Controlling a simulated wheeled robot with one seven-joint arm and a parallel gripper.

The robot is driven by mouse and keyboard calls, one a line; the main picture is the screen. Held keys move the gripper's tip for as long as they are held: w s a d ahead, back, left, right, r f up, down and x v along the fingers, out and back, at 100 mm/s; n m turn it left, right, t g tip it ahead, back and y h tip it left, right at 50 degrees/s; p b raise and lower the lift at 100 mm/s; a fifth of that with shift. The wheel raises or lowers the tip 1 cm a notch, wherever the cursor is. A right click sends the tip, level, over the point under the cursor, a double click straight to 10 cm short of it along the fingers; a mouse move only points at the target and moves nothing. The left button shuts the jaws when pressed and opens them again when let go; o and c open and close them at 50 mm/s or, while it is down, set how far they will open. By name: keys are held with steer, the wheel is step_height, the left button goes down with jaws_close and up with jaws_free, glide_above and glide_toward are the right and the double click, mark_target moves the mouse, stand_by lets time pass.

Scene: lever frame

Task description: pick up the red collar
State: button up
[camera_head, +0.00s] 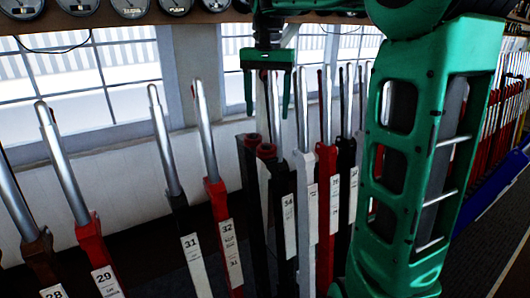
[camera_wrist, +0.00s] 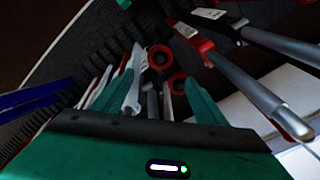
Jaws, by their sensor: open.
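Two red ring-shaped collars show close together. One collar (camera_head: 266,150) sits at the top of a dark post, with a second red ring (camera_head: 250,138) just left of and behind it. In the wrist view one round red collar (camera_wrist: 160,57) has a dark centre, and another red ring (camera_wrist: 177,82) lies nearer the right finger, partly hidden. My gripper (camera_head: 267,112) points down above them with its fingers apart and empty. In the wrist view the open fingers (camera_wrist: 164,65) appear on either side of the rings. No contact shows.
Steel-handled levers stand in a row, including red lever 32 (camera_head: 219,212), black lever 31 (camera_head: 184,228) and red lever 29 (camera_head: 93,250). A white lever (camera_head: 304,205) and others crowd the right side. Windows (camera_head: 100,80) stand behind, with round dials above.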

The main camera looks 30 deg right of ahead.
glide_above(266, 151)
steer(key=w+d, duration=0.2)
steer(key=w, duration=0.1)
step_height(266, 151, down, 6)
steer(key=shift+r, duration=0.25)
steer(key=shift+s+a+f, duration=0.15)
steer(key=shift+s+f, duration=0.05)
steer(key=shift+f, duration=1.1)
steer(key=shift+s+a+f, duration=0.1)
steer(key=shift+s+f, duration=0.05)
steer(key=shift+f, duration=1.15)
steer(key=shift+c, duration=0.2)
steer(key=c, duration=1)
